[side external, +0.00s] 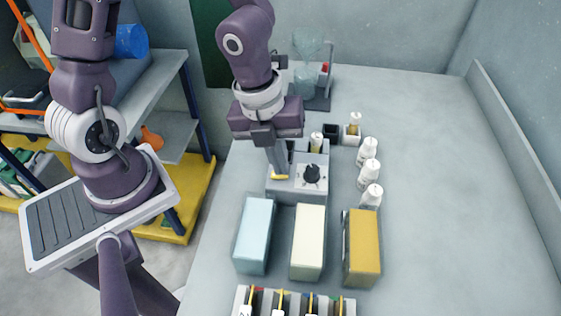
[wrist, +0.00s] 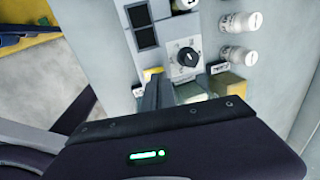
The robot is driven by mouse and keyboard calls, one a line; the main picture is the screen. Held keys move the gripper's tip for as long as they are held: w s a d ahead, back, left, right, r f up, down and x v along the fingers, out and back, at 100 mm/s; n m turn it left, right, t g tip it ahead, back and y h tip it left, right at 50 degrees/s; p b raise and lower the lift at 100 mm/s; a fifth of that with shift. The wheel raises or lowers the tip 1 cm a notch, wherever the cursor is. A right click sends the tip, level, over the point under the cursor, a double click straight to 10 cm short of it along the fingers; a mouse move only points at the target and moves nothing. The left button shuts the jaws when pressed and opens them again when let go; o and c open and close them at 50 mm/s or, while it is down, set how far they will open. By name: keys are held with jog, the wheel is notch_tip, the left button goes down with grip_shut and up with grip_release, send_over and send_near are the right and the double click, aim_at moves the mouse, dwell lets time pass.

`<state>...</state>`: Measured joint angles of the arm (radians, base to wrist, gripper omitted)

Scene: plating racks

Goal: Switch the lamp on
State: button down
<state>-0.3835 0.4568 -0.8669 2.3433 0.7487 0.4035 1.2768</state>
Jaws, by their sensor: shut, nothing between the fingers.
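A grey control box (side external: 299,188) stands on the table with a round black knob (side external: 312,173) on its face. The knob also shows in the wrist view (wrist: 187,57), on a pale dial. A small yellow part (side external: 280,177) sits at the left of the box, and yellow shows by my fingers in the wrist view (wrist: 152,73). My gripper (side external: 279,170) is shut and empty, pointing down at the box's left side, left of the knob. Its tips are close to the yellow part; I cannot tell whether they touch. I cannot clearly identify a lamp.
Several white bottles (side external: 368,172) stand right of the box. Light blue (side external: 255,234), cream (side external: 308,241) and yellow (side external: 361,247) blocks stand in front. A rack (side external: 295,303) lies at the near edge. A stand with clear vessels (side external: 308,48) is behind. The table's right side is clear.

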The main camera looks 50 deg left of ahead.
jog(key=shift+f, duration=0.5)
